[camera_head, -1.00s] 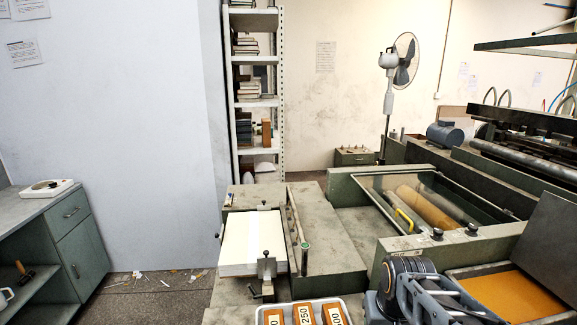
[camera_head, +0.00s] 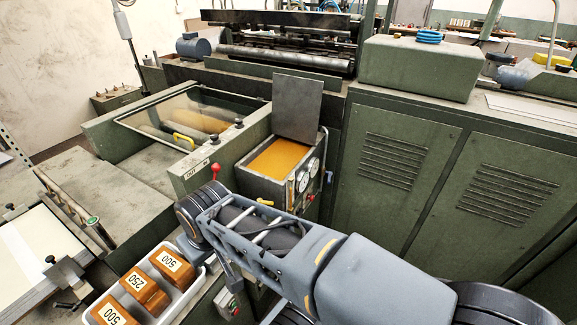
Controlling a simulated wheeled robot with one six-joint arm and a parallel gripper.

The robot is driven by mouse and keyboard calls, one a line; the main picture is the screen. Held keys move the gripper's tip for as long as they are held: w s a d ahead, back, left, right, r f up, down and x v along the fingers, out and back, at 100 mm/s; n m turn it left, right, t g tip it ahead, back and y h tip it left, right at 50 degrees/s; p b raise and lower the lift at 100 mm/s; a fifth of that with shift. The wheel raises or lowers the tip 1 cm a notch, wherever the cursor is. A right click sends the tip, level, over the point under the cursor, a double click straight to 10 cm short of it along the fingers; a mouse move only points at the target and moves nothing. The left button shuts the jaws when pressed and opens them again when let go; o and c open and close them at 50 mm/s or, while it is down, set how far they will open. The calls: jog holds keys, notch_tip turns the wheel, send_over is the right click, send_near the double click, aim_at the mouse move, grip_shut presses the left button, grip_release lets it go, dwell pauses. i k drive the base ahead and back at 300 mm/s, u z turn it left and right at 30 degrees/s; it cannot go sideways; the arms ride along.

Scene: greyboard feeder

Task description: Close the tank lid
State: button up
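The tank (camera_head: 262,187) is a grey metal box in the middle of the head view, filled almost level with amber-orange stuff (camera_head: 280,157). Its lid (camera_head: 299,107) is a flat dark grey plate standing up, tilted back, at the tank's rear edge, so the tank is open. My arm (camera_head: 262,228) reaches in from the lower right and bends in front of the tank, apart from the lid.
Gauges and a red-knobbed lever (camera_head: 215,168) sit by the tank. A white tray (camera_head: 190,296) of numbered brown blocks stands at lower left. A glass-covered trough (camera_head: 150,118) lies left of the tank, a vented green cabinet (camera_head: 400,150) right.

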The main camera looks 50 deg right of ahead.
aim_at(297, 101)
jog(key=z, duration=3.55)
jog(key=i, duration=1.3)
jog(key=u, duration=2.4)
